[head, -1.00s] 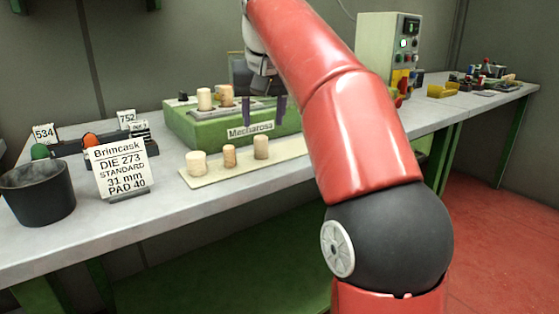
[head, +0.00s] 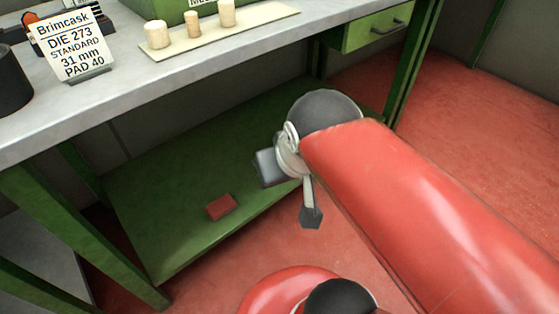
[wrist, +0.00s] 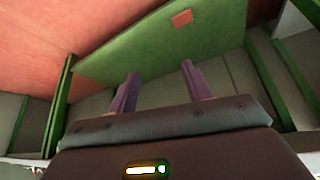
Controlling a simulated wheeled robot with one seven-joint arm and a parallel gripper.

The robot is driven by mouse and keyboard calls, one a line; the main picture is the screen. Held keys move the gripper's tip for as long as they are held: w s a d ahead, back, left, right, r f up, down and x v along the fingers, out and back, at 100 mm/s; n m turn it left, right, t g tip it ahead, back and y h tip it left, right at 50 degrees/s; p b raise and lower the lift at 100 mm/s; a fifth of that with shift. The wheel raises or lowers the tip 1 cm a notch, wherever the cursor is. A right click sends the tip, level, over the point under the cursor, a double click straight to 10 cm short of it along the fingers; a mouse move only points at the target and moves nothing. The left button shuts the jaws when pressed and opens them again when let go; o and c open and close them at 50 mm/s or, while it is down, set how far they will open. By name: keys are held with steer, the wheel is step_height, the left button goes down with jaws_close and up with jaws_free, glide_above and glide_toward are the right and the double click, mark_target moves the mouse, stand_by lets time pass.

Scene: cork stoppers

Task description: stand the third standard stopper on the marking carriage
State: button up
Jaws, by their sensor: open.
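Three cork stoppers stand upright in a row on a cream strip (head: 270,22) on the bench in the head view: a wide pale left one (head: 157,35), a narrower middle one (head: 193,24) and a right one (head: 227,14). Only the lower front of the green machine (head: 172,8) shows; its top with the carriage is out of frame. My gripper (head: 311,217) hangs below bench height, in front of the lower shelf, well away from the stoppers. In the wrist view my gripper (wrist: 160,70) has its two fingers apart with nothing between them.
A sign (head: 72,42) reads Brimcask, die 273, standard, 31 mm, pad 40. A dark bucket (head: 12,80) stands at the left. A red block (head: 221,207) lies on the green lower shelf (head: 150,225). The bench edge and green legs lie near my arm; red floor is open at right.

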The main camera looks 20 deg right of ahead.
steer(key=shift+s+f, duration=0.35)
steer(key=shift+f, duration=0.25)
step_height(320, 180, up, 26)
steer(key=m+g+p, duration=0.1)
glide_above(226, 1)
steer(key=s, duration=0.2)
steer(key=shift+h, duration=0.3)
steer(key=b+x, duration=0.1)
steer(key=x, duration=0.6)
steer(key=shift+s+a+f+b, duration=0.1)
steer(key=shift+s+a+b, duration=0.1)
steer(key=shift+b, duration=0.2)
steer(key=c, duration=1.1)
